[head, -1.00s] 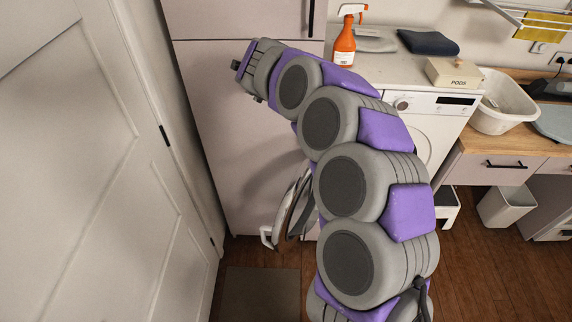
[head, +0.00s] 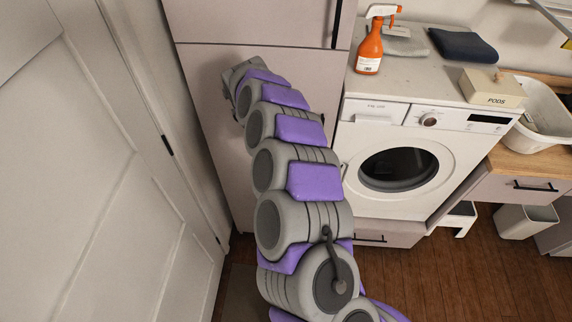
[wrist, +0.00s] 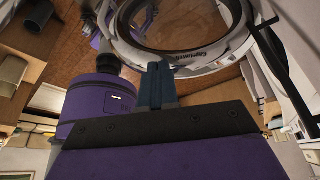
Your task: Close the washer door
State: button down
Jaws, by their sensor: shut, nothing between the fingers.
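The white washer (head: 375,195) stands under the counter right of my arm in the head view. Its round dark opening (head: 400,167) shows uncovered. The washer door is hidden behind my arm there. In the wrist view the door (wrist: 222,57) is a pale ring around clear glass, with brown floor showing through. It stands open. My gripper (wrist: 157,72) is shut and empty, its tips close to the door's rim; I cannot tell whether they touch. In the head view the end of my arm is by the tall cabinet front, left of the washer.
A tall pale cabinet (head: 200,110) stands behind my arm, and a white panelled door (head: 90,180) is at the left. The counter holds an orange spray bottle (head: 370,48), a pods box (head: 490,88) and a dark folded cloth (head: 463,44). Bare wooden floor (head: 440,275) lies in front.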

jog(key=s+d+f+b, duration=0.1)
jog(key=s+d+f, duration=0.2)
jog(key=d+f, duration=0.3)
jog(key=shift+x, duration=1.3)
jog(key=shift+s+a, duration=0.1)
jog(key=shift+a, duration=0.1)
